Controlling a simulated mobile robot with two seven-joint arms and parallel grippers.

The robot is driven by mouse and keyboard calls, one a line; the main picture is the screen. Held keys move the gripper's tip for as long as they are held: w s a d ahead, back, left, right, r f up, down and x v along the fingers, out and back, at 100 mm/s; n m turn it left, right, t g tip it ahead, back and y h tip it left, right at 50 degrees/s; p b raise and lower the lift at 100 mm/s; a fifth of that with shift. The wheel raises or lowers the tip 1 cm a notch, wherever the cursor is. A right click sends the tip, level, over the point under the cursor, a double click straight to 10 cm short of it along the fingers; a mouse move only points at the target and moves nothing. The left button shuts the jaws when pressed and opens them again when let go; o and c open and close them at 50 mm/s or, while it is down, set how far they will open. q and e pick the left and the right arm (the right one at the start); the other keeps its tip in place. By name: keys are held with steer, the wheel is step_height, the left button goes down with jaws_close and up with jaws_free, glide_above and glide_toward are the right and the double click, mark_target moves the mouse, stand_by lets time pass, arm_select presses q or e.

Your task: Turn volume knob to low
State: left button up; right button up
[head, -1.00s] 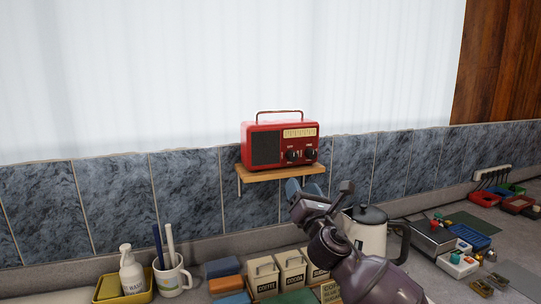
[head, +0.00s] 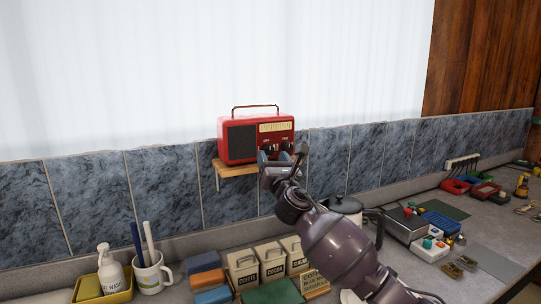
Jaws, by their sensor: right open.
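A red radio (head: 255,137) with a dark speaker grille on its left and a pale dial stands upright on a small wooden wall shelf (head: 236,169). Two dark knobs sit low on its front right; the left knob (head: 266,144) is partly hidden behind a fingertip, and I cannot tell its setting. My right gripper (head: 282,155) is open at the lower right front of the radio, its fingers near the knobs. I cannot tell whether it touches them. My left gripper is not in view.
Below on the counter stand a kettle (head: 345,207), several canisters (head: 272,262), a white mug (head: 150,274) with brushes, and a soap bottle (head: 110,271) in a yellow tray (head: 118,297). A metal scale-like box (head: 404,226) and small trays lie to the right.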

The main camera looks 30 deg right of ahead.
steer(key=shift+x, duration=1.05)
steer(key=shift+c, duration=0.3)
steer(key=c, duration=0.9)
